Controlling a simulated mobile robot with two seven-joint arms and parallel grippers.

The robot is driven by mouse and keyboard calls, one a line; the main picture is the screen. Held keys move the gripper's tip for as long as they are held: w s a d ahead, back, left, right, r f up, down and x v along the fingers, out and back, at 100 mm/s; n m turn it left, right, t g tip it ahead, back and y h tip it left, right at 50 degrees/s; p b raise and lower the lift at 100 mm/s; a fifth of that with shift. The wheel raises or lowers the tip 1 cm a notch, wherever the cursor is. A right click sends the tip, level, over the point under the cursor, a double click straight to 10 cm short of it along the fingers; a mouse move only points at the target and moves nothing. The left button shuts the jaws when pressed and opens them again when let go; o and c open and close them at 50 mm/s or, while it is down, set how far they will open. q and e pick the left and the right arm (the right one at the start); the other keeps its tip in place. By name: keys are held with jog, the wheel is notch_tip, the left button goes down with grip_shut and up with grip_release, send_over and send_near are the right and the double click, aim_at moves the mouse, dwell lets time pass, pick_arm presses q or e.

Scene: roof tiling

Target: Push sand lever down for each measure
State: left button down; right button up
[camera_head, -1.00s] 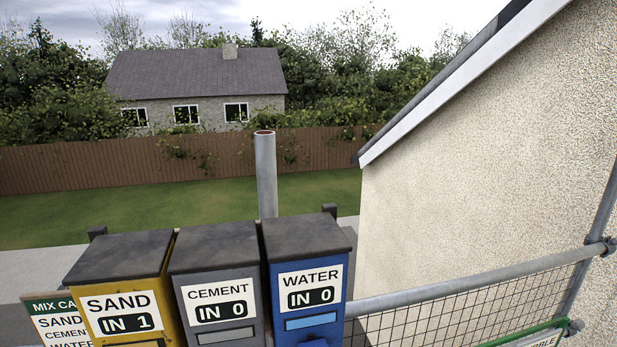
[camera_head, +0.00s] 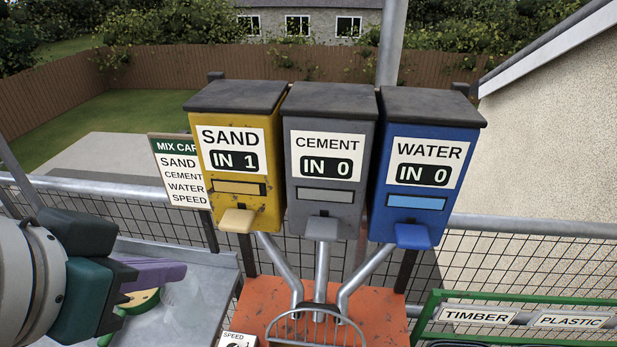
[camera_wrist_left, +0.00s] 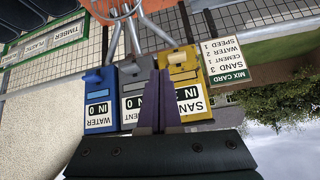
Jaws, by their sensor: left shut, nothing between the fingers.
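The yellow sand dispenser (camera_head: 262,185) reads "IN 1". Its pale lever (camera_head: 237,220) sticks out from the lower front, and nothing touches it in the head view. The grey cement dispenser (camera_head: 325,195) and blue water dispenser (camera_head: 415,205) both read "IN 0". My left gripper (camera_head: 165,272) is at the lower left of the head view, left of and below the sand lever. Its purple fingers are shut and empty; in the wrist view they (camera_wrist_left: 160,95) point toward the dispensers, which appear upside down. My right gripper is not in view.
A mix card (camera_head: 178,170) hangs left of the sand dispenser; in the wrist view it (camera_wrist_left: 222,52) lists sand 3, cement 1, water 2, speed 1. Pipes lead down to an orange unit (camera_head: 262,297). Mesh railing (camera_head: 540,265) and a green-framed timber and plastic sign rack (camera_head: 525,318) stand right.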

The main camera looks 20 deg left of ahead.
pick_arm(q)
jog(key=w+a+f+n+t+y+b, duration=0.2)
jog(key=w+a+f+t+b, duration=0.2)
jog(key=w+b, duration=0.4)
jog(key=f+t+b, duration=0.1)
jog(key=t+b, duration=0.1)
jog(key=b, duration=0.2)
jog(key=shift+w+f, duration=0.15)
jog(key=shift+w, duration=0.05)
jog(key=p, duration=0.2)
send_over(228, 221)
jog(key=s+d, duration=0.1)
jog(key=d, duration=0.1)
jog(key=shift+s+a+f, duration=0.1)
jog(key=shift+a+f, duration=0.05)
jog(key=shift+f, duration=0.45)
jog(key=shift+s+a+f, duration=0.1)
jog(key=shift+f, duration=0.5)
notch_tip(228, 221, down, 3)
jog(key=shift+s+b, duration=0.1)
jog(key=shift+b, duration=0.25)
jog(key=shift+f, duration=0.55)
